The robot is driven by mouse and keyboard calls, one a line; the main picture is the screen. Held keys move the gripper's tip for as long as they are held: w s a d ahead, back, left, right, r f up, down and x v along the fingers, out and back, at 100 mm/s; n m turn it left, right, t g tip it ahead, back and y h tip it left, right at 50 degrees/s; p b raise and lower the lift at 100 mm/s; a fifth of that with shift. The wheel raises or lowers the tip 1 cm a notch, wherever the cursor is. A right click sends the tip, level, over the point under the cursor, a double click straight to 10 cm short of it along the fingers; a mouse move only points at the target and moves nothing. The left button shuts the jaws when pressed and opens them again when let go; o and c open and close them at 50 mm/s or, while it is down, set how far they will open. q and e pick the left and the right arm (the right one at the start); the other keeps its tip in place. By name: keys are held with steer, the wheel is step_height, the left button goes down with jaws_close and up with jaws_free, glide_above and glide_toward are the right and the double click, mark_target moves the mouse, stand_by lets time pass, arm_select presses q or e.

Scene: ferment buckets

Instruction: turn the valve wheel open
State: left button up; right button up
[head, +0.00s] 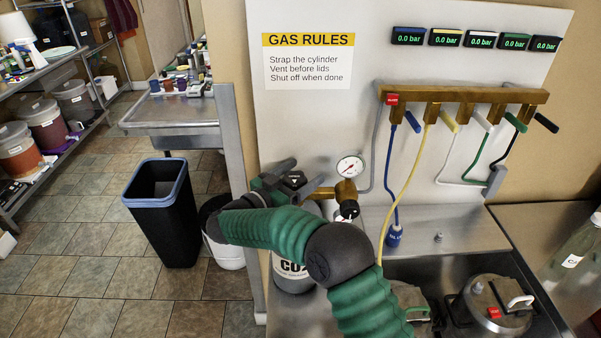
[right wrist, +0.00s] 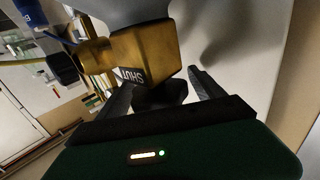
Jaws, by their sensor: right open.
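The CO2 cylinder (head: 292,277) stands on the steel bench, partly hidden behind my right arm. A brass valve block (right wrist: 145,55) with a label reading SHUT fills the upper middle of the right wrist view. A dark part that looks like the valve wheel (right wrist: 160,95) sits below it, between my right fingers. My right gripper (right wrist: 163,90) is open, one finger on each side of that part; I cannot tell whether they touch it. In the head view my right gripper (head: 294,181) is at the cylinder's top, left of the pressure gauge (head: 350,167). My left gripper is not in view.
A brass manifold (head: 463,96) with coloured handles and hoses hangs on the wall panel at right. Lidded vessels, one with a steel lid (head: 494,300), sit in the sink below. A black bin (head: 162,210) stands on the floor at left.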

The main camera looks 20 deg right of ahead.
steer(key=shift+w+d+f, duration=0.1)
steer(key=shift+w+d, duration=0.05)
steer(key=shift+d, duration=0.45)
steer(key=shift+a, duration=0.7)
steer(key=c, duration=0.7)
steer(key=shift+c, duration=0.9)
steer(key=shift+d+r, duration=0.2)
steer(key=shift+d, duration=0.05)
steer(key=c, duration=0.5)
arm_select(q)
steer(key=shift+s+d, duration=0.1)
